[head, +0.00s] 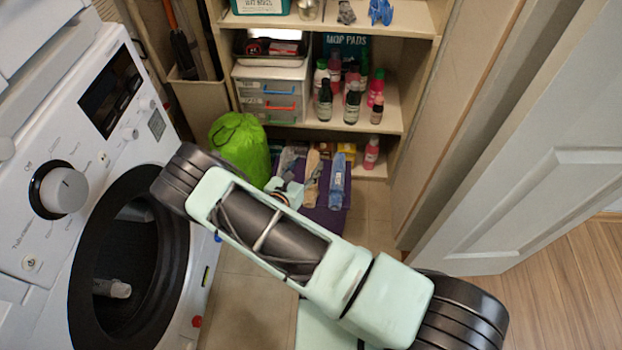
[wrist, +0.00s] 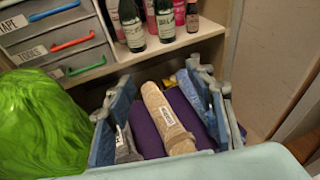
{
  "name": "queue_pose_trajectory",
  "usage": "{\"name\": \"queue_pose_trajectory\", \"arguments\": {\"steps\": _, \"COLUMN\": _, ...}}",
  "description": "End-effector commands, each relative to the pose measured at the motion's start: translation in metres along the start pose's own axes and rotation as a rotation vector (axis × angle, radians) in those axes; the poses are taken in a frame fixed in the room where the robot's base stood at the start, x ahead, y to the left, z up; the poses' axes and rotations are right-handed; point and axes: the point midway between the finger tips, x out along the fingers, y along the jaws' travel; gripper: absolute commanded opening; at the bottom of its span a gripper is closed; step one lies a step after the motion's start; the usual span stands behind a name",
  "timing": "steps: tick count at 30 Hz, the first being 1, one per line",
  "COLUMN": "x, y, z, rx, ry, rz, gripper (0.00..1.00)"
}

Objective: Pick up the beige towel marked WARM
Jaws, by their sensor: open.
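The beige rolled towel (wrist: 172,135) lies lengthwise in the middle of the wrist view with a small white label, whose print is too small to read surely. It also shows in the head view (head: 312,178), low on the shelf unit. My gripper (wrist: 160,98) is open, with one finger left and one right of the beige towel and a gap on each side. A blue towel (head: 338,180) lies right of it, and a grey towel (wrist: 125,146) lies left, partly hidden by the left finger. Purple material (wrist: 146,138) shows beneath and beside the beige towel.
A bright green bag (head: 240,147) stands close on the left. Shelves above hold bottles (wrist: 132,26) and a grey drawer box (head: 270,90). A washing machine (head: 60,140) is at left and a white door (head: 530,160) at right.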

Motion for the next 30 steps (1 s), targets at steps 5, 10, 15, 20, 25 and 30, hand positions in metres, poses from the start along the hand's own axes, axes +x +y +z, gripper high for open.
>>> {"name": "queue_pose_trajectory", "arguments": {"steps": 5, "x": -0.009, "y": -0.009, "z": -0.083, "rx": -0.179, "ry": 0.027, "rz": 0.150, "gripper": 0.49}}
{"name": "queue_pose_trajectory", "arguments": {"steps": 10, "x": -0.017, "y": -0.014, "z": -0.121, "rx": -0.251, "ry": 0.051, "rz": 0.226, "gripper": 0.49}}
{"name": "queue_pose_trajectory", "arguments": {"steps": 15, "x": -0.001, "y": -0.012, "z": -0.133, "rx": -0.263, "ry": 0.058, "rz": 0.241, "gripper": 0.49}}
{"name": "queue_pose_trajectory", "arguments": {"steps": 20, "x": 0.023, "y": -0.005, "z": -0.135, "rx": -0.263, "ry": 0.058, "rz": 0.241, "gripper": 0.49}}
{"name": "queue_pose_trajectory", "arguments": {"steps": 25, "x": 0.036, "y": -0.002, "z": -0.134, "rx": -0.263, "ry": 0.057, "rz": 0.241, "gripper": 0.49}}
{"name": "queue_pose_trajectory", "arguments": {"steps": 30, "x": 0.048, "y": 0.003, "z": -0.134, "rx": -0.262, "ry": 0.057, "rz": 0.241, "gripper": 0.49}}
